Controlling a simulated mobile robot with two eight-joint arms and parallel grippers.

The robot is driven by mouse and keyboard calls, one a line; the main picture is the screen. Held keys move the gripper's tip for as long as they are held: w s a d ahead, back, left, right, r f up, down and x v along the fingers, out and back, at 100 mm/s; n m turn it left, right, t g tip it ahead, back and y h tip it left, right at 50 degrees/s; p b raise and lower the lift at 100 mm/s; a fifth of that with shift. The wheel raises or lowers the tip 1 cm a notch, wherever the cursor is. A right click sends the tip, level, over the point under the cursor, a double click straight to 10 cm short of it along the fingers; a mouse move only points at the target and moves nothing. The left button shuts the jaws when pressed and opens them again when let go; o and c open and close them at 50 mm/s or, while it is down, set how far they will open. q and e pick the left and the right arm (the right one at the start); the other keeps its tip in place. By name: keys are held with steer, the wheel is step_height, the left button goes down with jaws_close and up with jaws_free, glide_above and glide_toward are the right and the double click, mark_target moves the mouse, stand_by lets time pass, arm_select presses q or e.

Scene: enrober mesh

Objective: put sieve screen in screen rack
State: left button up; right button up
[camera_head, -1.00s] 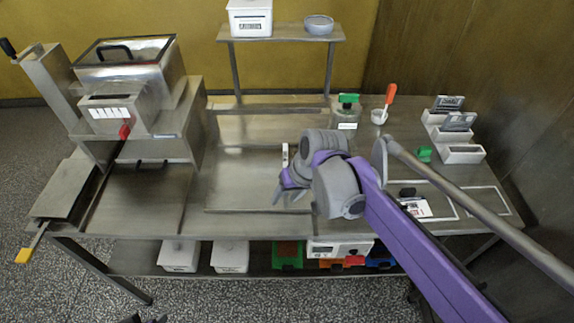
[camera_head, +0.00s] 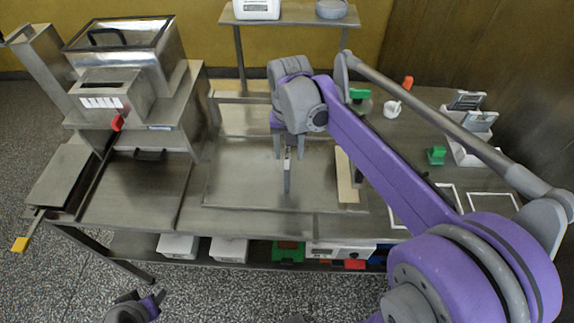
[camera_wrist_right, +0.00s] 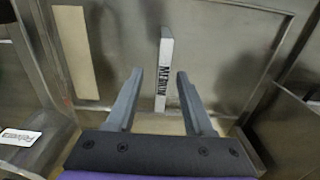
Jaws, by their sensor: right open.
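A narrow light-grey piece labelled MEDIUM (camera_wrist_right: 163,72) lies in line with the gap between my right fingers in the right wrist view. It looks like the sieve screen seen on its edge, but its full shape is unclear. In the head view its pale edge (camera_head: 287,163) shows over the metal work surface. My right gripper (camera_head: 289,156) is open, pointing down above it, one finger on each side; contact cannot be told. The screen rack (camera_head: 462,152) is the pale slotted block at the table's right, with grey screens (camera_head: 466,100) standing in it. My left gripper (camera_head: 137,306) shows partly at the bottom edge.
A metal machine with a hopper (camera_head: 125,60) stands at the left. A beige strip (camera_head: 347,177) lies right of the gripper.

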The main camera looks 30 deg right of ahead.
steer(key=f, duration=0.5)
steer(key=shift+w+a, duration=0.1)
steer(key=shift+w, duration=0.1)
steer(key=shift+r, duration=0.1)
jaws_close()
